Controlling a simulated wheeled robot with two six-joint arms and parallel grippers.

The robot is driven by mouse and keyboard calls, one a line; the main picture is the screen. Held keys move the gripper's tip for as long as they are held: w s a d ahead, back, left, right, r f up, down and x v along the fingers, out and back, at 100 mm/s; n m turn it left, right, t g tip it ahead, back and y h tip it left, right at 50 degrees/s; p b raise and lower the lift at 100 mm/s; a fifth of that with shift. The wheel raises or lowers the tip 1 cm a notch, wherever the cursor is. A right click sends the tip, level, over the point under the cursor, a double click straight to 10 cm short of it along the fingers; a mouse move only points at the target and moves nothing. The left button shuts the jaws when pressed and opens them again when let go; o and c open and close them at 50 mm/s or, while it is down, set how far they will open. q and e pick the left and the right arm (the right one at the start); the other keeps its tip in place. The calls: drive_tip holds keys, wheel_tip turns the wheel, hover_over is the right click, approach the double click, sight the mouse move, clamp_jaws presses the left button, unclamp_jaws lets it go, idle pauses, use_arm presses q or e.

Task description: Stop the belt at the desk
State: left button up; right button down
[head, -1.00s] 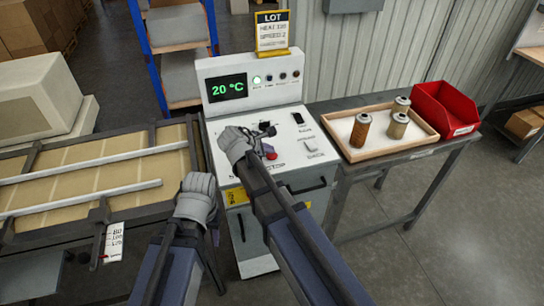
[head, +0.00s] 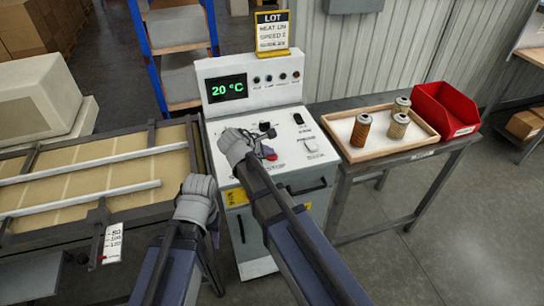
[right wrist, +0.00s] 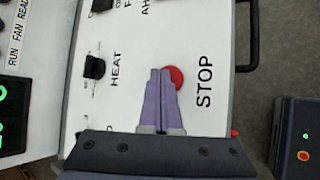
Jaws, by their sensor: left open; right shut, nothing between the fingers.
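The white control desk (head: 290,190) stands in the middle of the head view, with a 20 °C display (head: 227,88) and a row of lamps (head: 276,78), none brightly lit. The red STOP button (right wrist: 175,77) shows in the right wrist view, partly hidden by my right gripper (right wrist: 160,72). That gripper is shut and empty, its tips over or against the button's edge; I cannot tell whether they touch. In the head view the right gripper (head: 264,152) is over the panel. My left gripper (head: 208,212) is open, left of the desk. The belt (head: 95,185) lies at left.
A HEAT knob (right wrist: 95,67) sits near the fingers on the panel. A wooden tray (head: 375,155) with several cartridges and a red bin (head: 445,108) stand on the right table. A LOT card (head: 272,32) is on top of the desk. A scale tag (head: 114,243) hangs at the belt.

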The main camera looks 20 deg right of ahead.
sight(269, 158)
drive_tip(key=shift+f, duration=0.1)
idle(0.4)
drive_tip(key=shift+r+p, duration=0.75)
drive_tip(key=shift+r, duration=0.1)
drive_tip(key=shift+r, duration=0.1)
wheel_tip(269, 158, up, 5)
drive_tip(key=p, duration=0.5)
idle(0.5)
